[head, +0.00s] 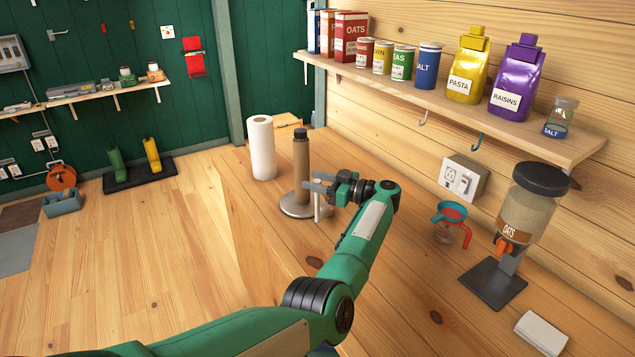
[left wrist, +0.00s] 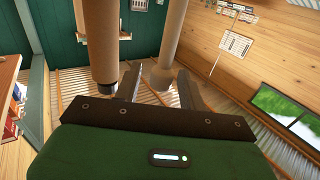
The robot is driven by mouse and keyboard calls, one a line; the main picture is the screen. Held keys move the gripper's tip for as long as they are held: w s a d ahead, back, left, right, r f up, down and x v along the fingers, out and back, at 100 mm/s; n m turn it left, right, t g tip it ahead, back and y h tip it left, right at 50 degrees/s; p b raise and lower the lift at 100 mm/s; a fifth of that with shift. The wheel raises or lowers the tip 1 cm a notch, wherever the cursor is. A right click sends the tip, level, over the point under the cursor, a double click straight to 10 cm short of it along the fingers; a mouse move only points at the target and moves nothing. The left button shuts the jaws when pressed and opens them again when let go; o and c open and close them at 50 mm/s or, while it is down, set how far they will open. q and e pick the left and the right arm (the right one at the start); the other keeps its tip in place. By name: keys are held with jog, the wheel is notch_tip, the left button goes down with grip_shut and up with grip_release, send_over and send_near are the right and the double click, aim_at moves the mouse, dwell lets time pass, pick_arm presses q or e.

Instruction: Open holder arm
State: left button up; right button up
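The holder has a round silver base (head: 294,211) on the wooden counter, with a brown cardboard tube (head: 301,160) upright on it. A thin pale upright bar, which looks like the holder arm (head: 317,208), stands just right of the tube. My left gripper (head: 314,184) is level at this bar, beside the tube. In the left wrist view the brown tube (left wrist: 104,45) is left of the fingers, and a pale post (left wrist: 170,40), apparently the holder arm, lies between the spread fingers (left wrist: 160,88). Whether a finger touches it, I cannot tell. My right gripper is not in view.
A white paper roll (head: 262,148) stands behind the holder. A shelf (head: 450,105) of food packages hangs above. The counter's front-left is clear.

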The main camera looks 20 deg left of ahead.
pick_arm(q)
jog(key=d+b, duration=0.6)
jog(key=d, duration=0.7)
jog(key=shift+d, duration=0.4)
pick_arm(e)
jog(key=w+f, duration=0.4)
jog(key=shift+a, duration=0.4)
pick_arm(q)
jog(key=shift+f, duration=0.15)
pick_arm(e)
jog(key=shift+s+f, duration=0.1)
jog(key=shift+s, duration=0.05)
